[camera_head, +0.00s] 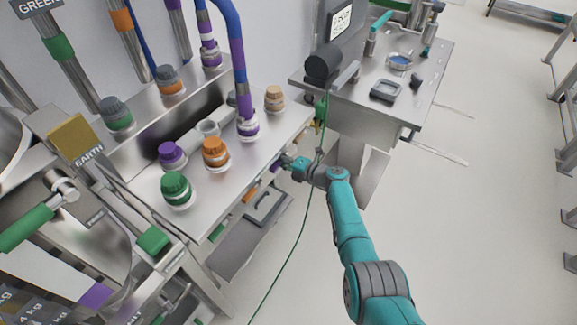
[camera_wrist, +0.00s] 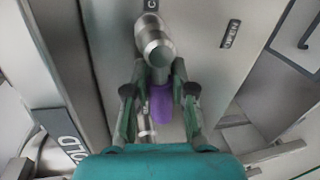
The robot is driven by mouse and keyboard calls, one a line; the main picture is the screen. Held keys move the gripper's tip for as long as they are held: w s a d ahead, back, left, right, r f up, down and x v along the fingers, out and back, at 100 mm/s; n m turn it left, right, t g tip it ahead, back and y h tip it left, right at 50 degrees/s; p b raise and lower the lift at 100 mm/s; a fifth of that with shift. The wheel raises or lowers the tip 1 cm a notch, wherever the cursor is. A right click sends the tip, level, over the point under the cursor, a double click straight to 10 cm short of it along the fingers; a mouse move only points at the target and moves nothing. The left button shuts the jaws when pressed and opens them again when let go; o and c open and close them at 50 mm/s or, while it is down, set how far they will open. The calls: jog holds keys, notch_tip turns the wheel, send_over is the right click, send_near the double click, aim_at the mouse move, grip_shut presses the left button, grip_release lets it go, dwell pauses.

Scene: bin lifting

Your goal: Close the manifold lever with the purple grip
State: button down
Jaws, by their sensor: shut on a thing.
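The purple grip (camera_wrist: 161,104) of the manifold lever shows in the wrist view, below a round metal valve end (camera_wrist: 155,47). My gripper (camera_wrist: 158,92) has one finger on each side of the lever and is shut on it at the purple grip. In the head view my gripper (camera_head: 286,162) is at the front side of the steel bench, at its right part. A bit of purple (camera_head: 275,167) shows beside it there. An OPEN label (camera_wrist: 230,33) is right of the valve, and a partly hidden label starting with C (camera_wrist: 151,5) is above it.
An orange lever (camera_head: 250,192) and a green lever (camera_head: 217,232) sit further left along the bench front. Capped bottles stand on the bench top (camera_head: 230,185). A green hose (camera_head: 300,225) hangs down to the floor near my arm. The floor (camera_head: 480,230) at right is clear.

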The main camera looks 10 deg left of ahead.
jog(key=shift+r+m+g, duration=0.3)
jog(key=shift+m, duration=0.4)
jog(key=c, duration=0.9)
grip_release()
jog(key=shift+c, duration=0.2)
jog(key=shift+f, duration=0.1)
